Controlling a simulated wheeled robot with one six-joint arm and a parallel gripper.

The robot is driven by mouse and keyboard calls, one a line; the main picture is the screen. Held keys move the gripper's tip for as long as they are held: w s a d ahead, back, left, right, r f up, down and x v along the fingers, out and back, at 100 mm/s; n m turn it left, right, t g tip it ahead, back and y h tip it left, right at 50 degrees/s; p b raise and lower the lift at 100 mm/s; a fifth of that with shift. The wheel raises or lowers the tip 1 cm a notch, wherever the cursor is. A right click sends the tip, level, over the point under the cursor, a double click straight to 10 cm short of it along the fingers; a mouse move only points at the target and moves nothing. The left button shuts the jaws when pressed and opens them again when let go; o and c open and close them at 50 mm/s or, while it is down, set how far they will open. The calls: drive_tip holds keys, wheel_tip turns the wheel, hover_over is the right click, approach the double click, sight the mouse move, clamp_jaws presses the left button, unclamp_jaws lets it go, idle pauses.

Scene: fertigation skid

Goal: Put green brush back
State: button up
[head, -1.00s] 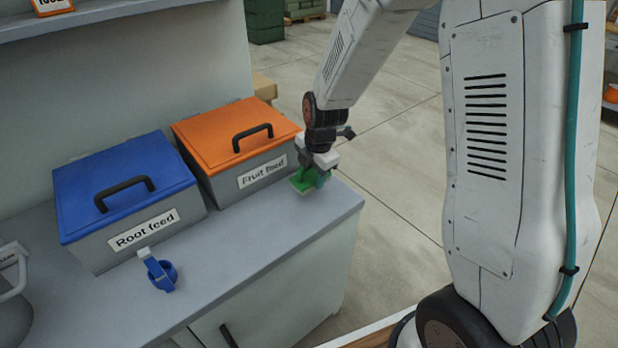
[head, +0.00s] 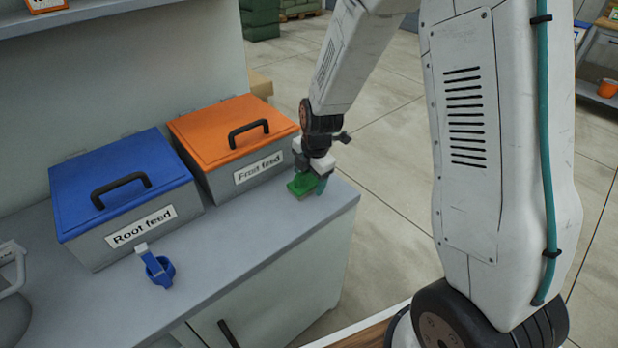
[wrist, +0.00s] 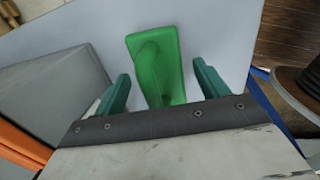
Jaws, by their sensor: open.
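The green brush (head: 302,188) lies on the grey counter near its right end, in front of the orange-lidded bin. My gripper (head: 312,180) is right over it in the head view. In the wrist view the green brush (wrist: 157,65) lies between the two teal fingers of my gripper (wrist: 160,85), with a gap on each side. The fingers are open. The head view hides part of the brush behind the gripper.
The orange-lidded "Fruit feed" bin (head: 235,135) stands close to the left of my gripper. The blue-lidded "Root feed" bin (head: 120,190) and a blue scoop (head: 156,268) are further left. The counter (head: 255,262) is clear in front.

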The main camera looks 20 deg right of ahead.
sight(315, 185)
wheel_tip(315, 185, up, 12)
drive_tip(key=s, duration=0.2)
drive_tip(key=s+d+r+m, duration=0.1)
drive_tip(key=s+r+m, duration=0.3)
drive_tip(key=s+m, duration=0.3)
drive_tip(key=s+d+r+m, duration=0.1)
drive_tip(key=s+r+m, duration=0.4)
drive_tip(key=s, duration=0.6)
drive_tip(key=s+r+m, duration=0.4)
drive_tip(key=s+m, duration=0.5)
drive_tip(key=s, duration=0.1)
drive_tip(key=shift+d+r+m+g+h, duration=0.15)
drive_tip(key=shift+d+m+g+h, duration=0.15)
drive_tip(key=shift+d+g, duration=0.1)
drive_tip(key=shift+w, duration=0.1)
